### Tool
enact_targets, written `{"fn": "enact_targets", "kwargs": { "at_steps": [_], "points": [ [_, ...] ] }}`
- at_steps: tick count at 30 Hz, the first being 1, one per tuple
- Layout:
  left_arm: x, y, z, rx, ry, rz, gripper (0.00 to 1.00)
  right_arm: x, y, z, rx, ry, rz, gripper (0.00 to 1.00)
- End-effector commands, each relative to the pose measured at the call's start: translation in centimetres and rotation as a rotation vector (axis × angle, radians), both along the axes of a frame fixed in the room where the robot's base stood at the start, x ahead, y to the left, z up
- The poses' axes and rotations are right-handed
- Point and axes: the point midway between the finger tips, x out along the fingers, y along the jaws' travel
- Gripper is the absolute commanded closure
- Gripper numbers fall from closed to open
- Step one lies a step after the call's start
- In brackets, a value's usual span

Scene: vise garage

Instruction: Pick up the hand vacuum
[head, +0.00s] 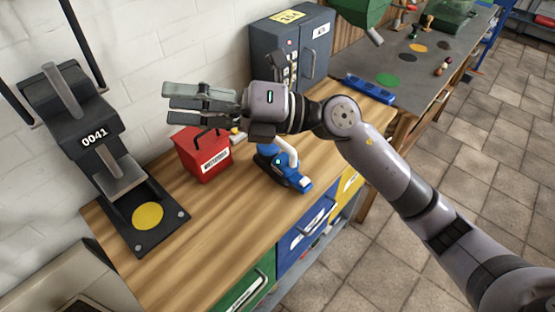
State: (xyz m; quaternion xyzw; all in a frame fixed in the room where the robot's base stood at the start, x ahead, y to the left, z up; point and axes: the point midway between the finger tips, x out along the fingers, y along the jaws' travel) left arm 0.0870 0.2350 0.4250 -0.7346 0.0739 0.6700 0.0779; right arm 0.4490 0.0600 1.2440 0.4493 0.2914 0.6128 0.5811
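The hand vacuum (268,157) looks to be the blue and black tool with a white curved part, lying on the wooden workbench (215,215) in the head view. My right gripper (168,103) is up and to the left of it, above the red box, with its fingers pointing left toward the wall. The fingers lie close to one another in this view, and I cannot tell how far apart they are. I see no object in them. My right wrist hides the area just behind the vacuum. My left gripper is not in view.
A red box (203,160) stands left of the vacuum. A black press marked 0041 (85,125) is at the left. A dark grey cabinet (312,45) stands behind my wrist. A blue tray (370,89) lies to the right. The bench's front left is clear.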

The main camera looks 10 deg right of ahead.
Motion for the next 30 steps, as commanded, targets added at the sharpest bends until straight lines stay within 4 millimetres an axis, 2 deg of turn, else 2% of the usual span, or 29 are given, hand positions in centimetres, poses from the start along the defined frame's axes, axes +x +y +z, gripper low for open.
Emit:
{"fn": "enact_targets", "kwargs": {
  "at_steps": [2, 4, 7, 10, 12, 15, 18, 21, 30],
  "points": [
    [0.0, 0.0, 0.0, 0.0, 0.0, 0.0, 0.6, -0.2, 0.4, -2.7, -0.259, -0.134, 0.057, 0.6],
    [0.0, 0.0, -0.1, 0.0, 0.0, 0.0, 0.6, 0.5, -0.5, -5.5, -0.496, -0.222, 0.08, 0.6],
    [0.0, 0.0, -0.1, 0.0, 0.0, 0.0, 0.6, 2.9, -4.0, -8.8, -0.838, -0.303, 0.069, 0.6],
    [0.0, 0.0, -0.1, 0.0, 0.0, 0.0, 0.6, 5.7, -8.9, -10.2, -1.142, -0.331, 0.012, 0.6],
    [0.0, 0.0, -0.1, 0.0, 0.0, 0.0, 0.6, 7.3, -12.3, -10.3, -1.31, -0.328, -0.038, 0.6],
    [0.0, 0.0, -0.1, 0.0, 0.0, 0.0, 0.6, 8.7, -16.1, -9.7, -1.476, -0.307, -0.101, 0.6],
    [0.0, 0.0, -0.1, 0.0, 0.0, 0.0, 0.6, 9.3, -18.1, -9.3, -1.56, -0.289, -0.138, 0.6],
    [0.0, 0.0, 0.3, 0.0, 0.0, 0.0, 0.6, 9.7, -18.6, -9.8, -1.586, -0.279, -0.146, 0.6],
    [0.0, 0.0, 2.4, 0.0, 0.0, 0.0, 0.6, 11.5, -17.2, -15.4, -1.584, -0.276, -0.141, 0.6]
  ]
}}
